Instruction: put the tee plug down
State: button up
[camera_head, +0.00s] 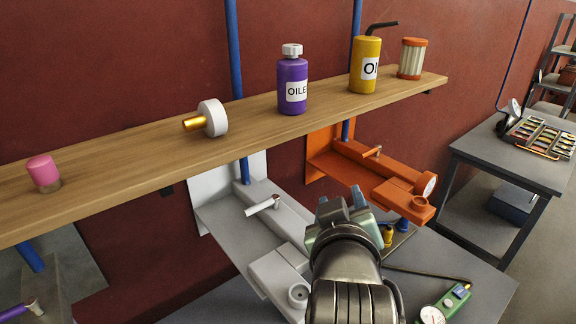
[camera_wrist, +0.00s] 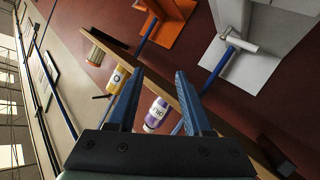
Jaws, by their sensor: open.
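My gripper (camera_head: 340,201) is open in front of the shelf, between the grey fixture (camera_head: 232,228) and the orange fixture (camera_head: 345,172). In the wrist view its two blue fingers (camera_wrist: 160,78) are apart with nothing held between them.
The wooden shelf (camera_head: 130,150) holds a pink plug (camera_head: 43,171), a white-and-gold knob (camera_head: 212,118), a purple bottle (camera_head: 292,80), a yellow oil can (camera_head: 366,65) and a filter (camera_head: 412,58). A gauge (camera_head: 433,315) lies at lower right. A side table (camera_head: 485,150) stands right.

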jog(key=s+a+r+m+t+y, duration=0.1)
jog(key=s+a+r+t, duration=0.15)
jog(key=r, duration=0.65)
jog(key=s+a+r+m+t, duration=0.15)
jog(key=r+t, duration=0.25)
jog(key=r, duration=0.4)
jog(key=s+a+r+t, duration=0.2)
jog(key=s+r+t, duration=0.1)
jog(key=s+r, duration=0.2)
jog(key=s+a+r+m+t+y, duration=0.1)
jog(key=s+r, duration=0.4)
jog(key=r, duration=0.5)
jog(key=shift+a+t, duration=0.45)
jog(key=shift+t, duration=0.7)
jog(key=shift+s, duration=0.1)
notch_tip(320, 180, down, 4)
jog(key=b, duration=0.3)
jog(key=shift+r, duration=0.15)
